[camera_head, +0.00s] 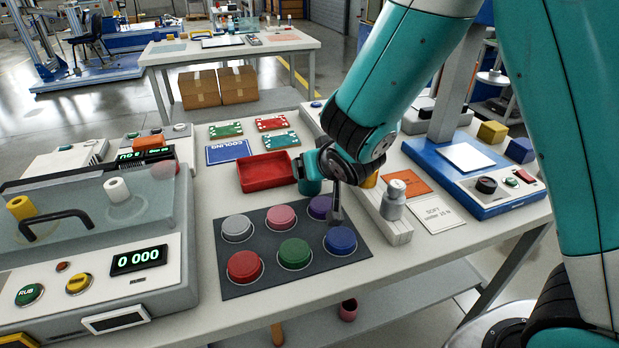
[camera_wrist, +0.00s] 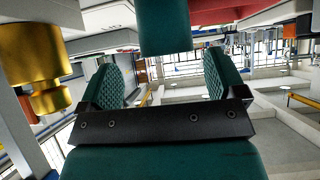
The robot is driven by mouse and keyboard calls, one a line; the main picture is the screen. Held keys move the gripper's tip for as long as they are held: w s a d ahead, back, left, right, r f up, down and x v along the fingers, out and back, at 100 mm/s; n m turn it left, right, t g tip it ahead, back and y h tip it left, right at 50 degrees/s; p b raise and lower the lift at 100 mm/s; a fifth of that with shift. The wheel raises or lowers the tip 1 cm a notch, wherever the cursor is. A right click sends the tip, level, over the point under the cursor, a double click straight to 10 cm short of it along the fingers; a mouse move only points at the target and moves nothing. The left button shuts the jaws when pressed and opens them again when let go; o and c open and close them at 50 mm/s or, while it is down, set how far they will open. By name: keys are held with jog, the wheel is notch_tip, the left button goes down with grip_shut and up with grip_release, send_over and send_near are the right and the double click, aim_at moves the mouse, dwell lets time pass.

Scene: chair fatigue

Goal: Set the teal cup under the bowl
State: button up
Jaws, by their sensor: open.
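The teal cup (camera_head: 310,187) stands upright on the table between the red tray and the pale block strip, partly covered by my wrist. In the wrist view, which looks upside down, the teal cup (camera_wrist: 165,27) hangs from the top edge, straight ahead of my gripper (camera_wrist: 170,72). The two padded fingers are spread and empty, with the cup beyond them, apart from them as far as I can tell. In the head view my gripper (camera_head: 305,168) is low by the cup, mostly hidden by the wrist. I cannot make out a bowl for certain.
The red tray (camera_head: 266,172) is left of the cup. A dark mat (camera_head: 262,282) with several coloured discs lies in front. A silver weight (camera_head: 393,200) stands on the pale strip to the right; a gold weight (camera_wrist: 30,55) shows close by my gripper. The rubbing machine (camera_head: 110,240) fills the left.

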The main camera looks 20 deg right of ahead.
jog(key=x, duration=0.3)
jog(key=p+x, duration=0.1)
jog(key=x, duration=0.1)
jog(key=shift+a, duration=0.4)
jog(key=c, duration=1.1)
jog(key=shift+o, duration=0.2)
